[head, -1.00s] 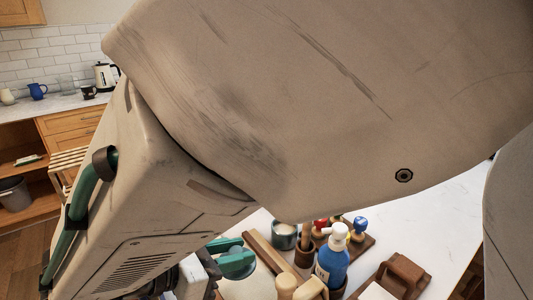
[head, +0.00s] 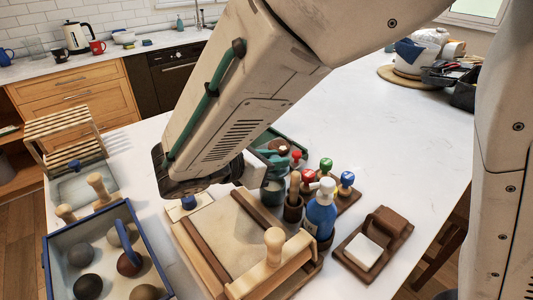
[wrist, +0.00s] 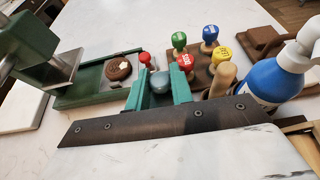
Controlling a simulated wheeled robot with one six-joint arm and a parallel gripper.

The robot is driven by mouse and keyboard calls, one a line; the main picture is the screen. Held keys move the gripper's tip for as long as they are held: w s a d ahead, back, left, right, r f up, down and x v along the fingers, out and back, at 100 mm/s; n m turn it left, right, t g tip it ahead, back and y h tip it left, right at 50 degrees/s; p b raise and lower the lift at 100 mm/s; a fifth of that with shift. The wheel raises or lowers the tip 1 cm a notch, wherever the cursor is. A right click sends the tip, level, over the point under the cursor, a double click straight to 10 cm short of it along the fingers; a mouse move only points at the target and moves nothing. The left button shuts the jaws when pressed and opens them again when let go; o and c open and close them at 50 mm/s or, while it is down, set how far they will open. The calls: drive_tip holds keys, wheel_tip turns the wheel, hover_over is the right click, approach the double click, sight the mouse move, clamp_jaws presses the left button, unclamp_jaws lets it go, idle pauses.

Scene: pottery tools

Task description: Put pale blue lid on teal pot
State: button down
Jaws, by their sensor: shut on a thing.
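My gripper (wrist: 160,95) shows in the wrist view as two teal fingers. They are shut on the pale blue lid (wrist: 160,82), whose small rounded part shows between them. The teal pot (head: 272,192) stands upright in the head view, just left of the brush holder and beneath the end of my arm. My fingers are close to the pot in the head view, partly hidden by the arm. In the wrist view the pot is not clearly seen. I cannot tell whether the lid touches its rim.
Several colored stamps (head: 326,164) stand behind and right of the pot. A blue bottle (head: 320,215) stands to the right, close by. A wooden board (head: 220,235) and blue-rimmed tray (head: 47,262) lie in front.

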drive_tip(key=shift+f, duration=1.8)
drive_tip(key=c, duration=1.2)
unclamp_jaws()
drive_tip(key=shift+c, duration=0.2)
drive_tip(key=v, duration=1.2)
drive_tip(key=shift+s, duration=0.1)
